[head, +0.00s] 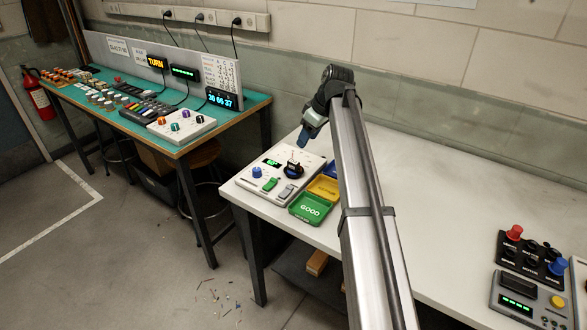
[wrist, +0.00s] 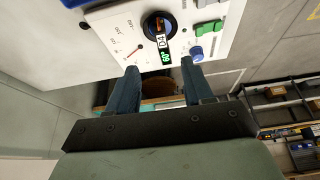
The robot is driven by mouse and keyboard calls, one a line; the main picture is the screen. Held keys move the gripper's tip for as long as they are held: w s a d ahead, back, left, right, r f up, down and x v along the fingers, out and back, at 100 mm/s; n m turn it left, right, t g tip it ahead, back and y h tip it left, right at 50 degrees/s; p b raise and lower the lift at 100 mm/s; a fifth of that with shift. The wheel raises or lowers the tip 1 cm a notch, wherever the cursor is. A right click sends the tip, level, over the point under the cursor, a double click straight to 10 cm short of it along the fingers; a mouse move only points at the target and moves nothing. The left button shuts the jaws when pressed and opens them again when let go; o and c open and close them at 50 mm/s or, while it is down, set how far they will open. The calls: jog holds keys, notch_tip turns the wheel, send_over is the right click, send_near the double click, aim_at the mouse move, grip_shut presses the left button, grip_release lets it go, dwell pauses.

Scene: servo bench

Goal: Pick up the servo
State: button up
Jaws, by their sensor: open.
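The white tester panel (head: 267,181) stands at the left end of the white bench; it also shows in the wrist view (wrist: 113,32). A round black seat (head: 293,171) on it holds a small dark part with a little blue and orange, which looks like the servo (wrist: 159,24); it is too small to be sure. My gripper (head: 306,139) is above the back of the panel, apart from it. In the wrist view my gripper (wrist: 157,78) is open, with nothing between its fingers, and the seat lies beyond the fingertips.
Beside the panel are a green GOOD tray (head: 310,208), a yellow tray (head: 323,188) and a blue tray partly behind my arm. The panel has a blue knob (head: 257,172). Control boxes (head: 530,258) stand at the right. Much of the bench behind my arm is clear.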

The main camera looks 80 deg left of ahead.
aim_at(294, 162)
jog(key=x, duration=0.7)
jog(key=shift+s+a+f, duration=0.1)
jog(key=shift+f, duration=0.2)
jog(key=shift+s+x, duration=0.15)
jog(key=shift+x, duration=1.1)
jog(key=shift+s+x, duration=0.1)
jog(key=shift+x, duration=1.15)
jog(key=shift+c, duration=0.2)
grip_shut()
